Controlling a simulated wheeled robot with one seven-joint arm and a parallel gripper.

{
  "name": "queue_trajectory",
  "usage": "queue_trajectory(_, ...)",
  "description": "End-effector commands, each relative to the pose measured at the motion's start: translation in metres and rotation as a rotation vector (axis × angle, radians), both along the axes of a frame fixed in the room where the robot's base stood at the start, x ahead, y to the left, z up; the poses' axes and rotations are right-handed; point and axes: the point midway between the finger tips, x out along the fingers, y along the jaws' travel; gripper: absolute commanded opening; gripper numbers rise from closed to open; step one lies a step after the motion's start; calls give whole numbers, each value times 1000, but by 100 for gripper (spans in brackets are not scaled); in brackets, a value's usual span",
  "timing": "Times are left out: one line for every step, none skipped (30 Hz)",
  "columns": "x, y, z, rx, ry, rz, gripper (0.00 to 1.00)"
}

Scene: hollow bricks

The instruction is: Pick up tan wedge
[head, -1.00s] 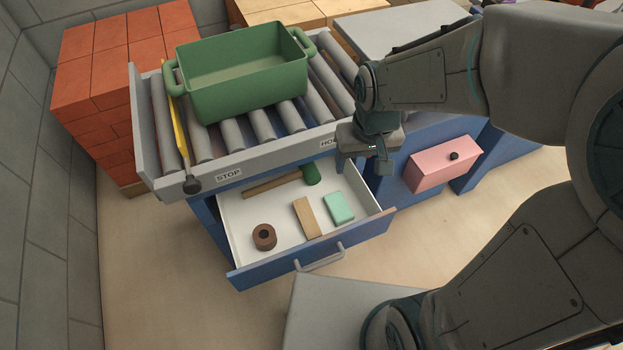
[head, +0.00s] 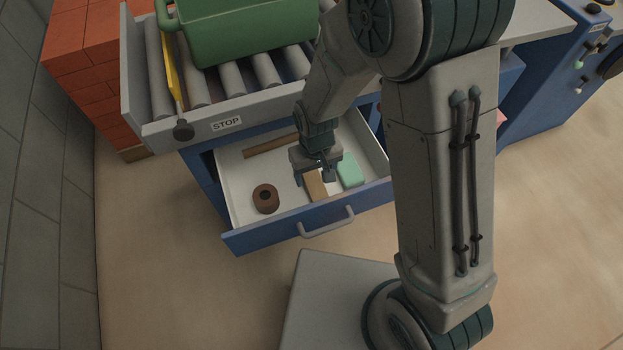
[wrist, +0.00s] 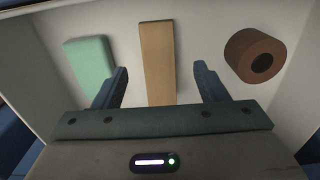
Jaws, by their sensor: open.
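The tan wedge (head: 315,186) lies in the open white-lined drawer (head: 237,205), between a brown ring-shaped piece and a mint green block. My gripper (head: 315,178) is over the drawer, right at the wedge in the head view, and hides its far part. In the wrist view the wedge (wrist: 158,60) runs lengthwise away from me. The open fingers of my gripper (wrist: 161,85) are to its left and right, with clear gaps. Nothing is held. I cannot tell the exact height of the fingertips above the wedge.
The mint green block (head: 350,170) is close right of my gripper in the head view. The brown ring (head: 265,198) is to the left, and a brown stick (head: 270,146) lies behind. The drawer front has a handle (head: 327,222). A roller conveyor with a green bin (head: 250,30) stands above.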

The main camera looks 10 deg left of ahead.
Motion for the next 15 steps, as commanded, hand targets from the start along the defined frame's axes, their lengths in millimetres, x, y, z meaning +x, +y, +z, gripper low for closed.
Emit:
queue_trajectory(0,0,-4,0,0,0,66)
queue_trajectory(0,0,-5,1,-1,0,66)
queue_trajectory(0,0,-6,1,-1,0,66)
queue_trajectory(0,0,-8,1,-1,-1,66)
queue_trajectory(0,0,-9,1,-1,-1,66)
queue_trajectory(0,-1,-13,-1,1,-1,66)
queue_trajectory(0,-1,-16,-1,1,-2,66)
queue_trajectory(0,-1,-21,-1,2,-2,66)
queue_trajectory(0,-2,-27,-1,1,-2,66)
queue_trajectory(0,-2,-32,-1,1,-2,66)
queue_trajectory(0,-2,-37,-2,3,-2,66)
queue_trajectory(0,-3,-43,-1,2,-2,66)
queue_trajectory(0,-2,-47,-1,1,-1,66)
queue_trajectory(0,-3,-51,-1,2,-1,66)
queue_trajectory(0,-2,-55,-1,1,-1,66)
